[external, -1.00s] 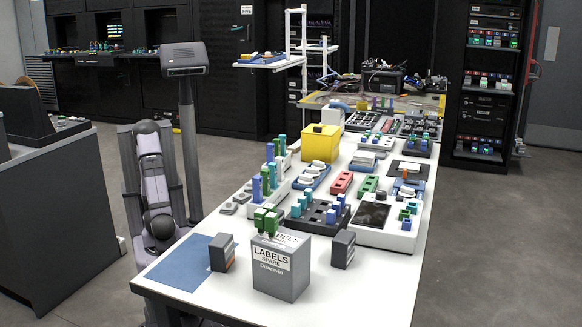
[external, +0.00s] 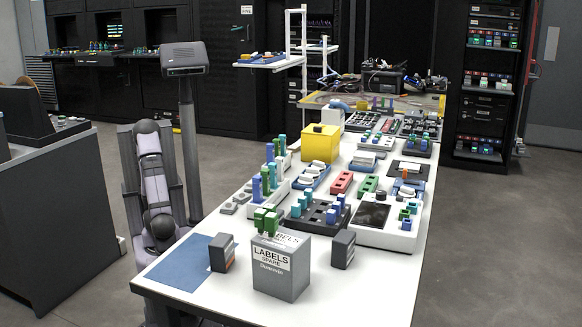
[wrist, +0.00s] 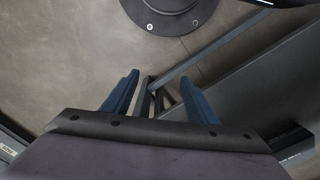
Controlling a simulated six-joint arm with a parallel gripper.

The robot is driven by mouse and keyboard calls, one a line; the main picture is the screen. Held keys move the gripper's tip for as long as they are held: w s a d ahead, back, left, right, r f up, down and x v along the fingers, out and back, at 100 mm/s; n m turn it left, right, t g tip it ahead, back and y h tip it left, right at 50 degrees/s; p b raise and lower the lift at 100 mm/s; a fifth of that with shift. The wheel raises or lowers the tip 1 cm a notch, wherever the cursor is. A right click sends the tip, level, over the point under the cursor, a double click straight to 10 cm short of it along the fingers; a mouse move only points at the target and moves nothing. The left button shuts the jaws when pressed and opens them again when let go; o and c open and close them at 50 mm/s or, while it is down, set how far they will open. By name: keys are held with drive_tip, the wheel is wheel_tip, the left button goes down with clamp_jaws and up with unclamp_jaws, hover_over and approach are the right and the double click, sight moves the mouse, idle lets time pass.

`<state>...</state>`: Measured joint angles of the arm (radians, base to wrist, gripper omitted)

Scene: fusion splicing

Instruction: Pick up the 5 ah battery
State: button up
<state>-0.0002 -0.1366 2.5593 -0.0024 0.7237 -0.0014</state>
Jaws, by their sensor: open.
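Two dark grey battery-like blocks stand on the white table's near end. The left block (external: 222,253) has an orange stripe and stands at the edge of a blue mat. The right block (external: 343,249) stands right of the grey labels box. Their capacity markings are too small to read, so I cannot tell which is the 5 Ah battery. In the wrist view my gripper (wrist: 160,88) is open and empty, its two blue fingers apart over the floor. In the external view my arm is folded left of the table, and the gripper cannot be made out there.
A grey labels box (external: 281,268) stands between the two blocks, with green pieces on top. The blue mat (external: 178,264) lies at the near left corner. A yellow box (external: 320,146), racks and colored parts crowd the table farther back. The near right table surface is bare.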

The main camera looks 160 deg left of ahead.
wheel_tip(320, 180, up, 10)
drive_tip(key=s+d+n+g+h+p, duration=0.2)
drive_tip(key=n+p, duration=0.1)
drive_tip(key=p, duration=0.6)
drive_tip(key=w+d+r+n+h+p, duration=0.3)
drive_tip(key=r+n+p, duration=0.2)
drive_tip(key=r+p, duration=0.3)
wheel_tip(320, 180, up, 21)
drive_tip(key=n+t+h+p, duration=0.4)
drive_tip(key=n+t+p, duration=0.8)
drive_tip(key=n+p, duration=1.2)
hover_over(223, 237)
drive_tip(key=p, duration=0.4)
drive_tip(key=m, duration=0.4)
drive_tip(key=shift+s+d+f, duration=0.1)
drive_tip(key=shift+d, duration=0.2)
drive_tip(key=shift+a+y, duration=0.2)
drive_tip(key=shift+y, duration=0.1)
drive_tip(key=shift+f+p, duration=1.1)
drive_tip(key=shift+f, duration=2.45)
drive_tip(key=shift+t, duration=0.3)
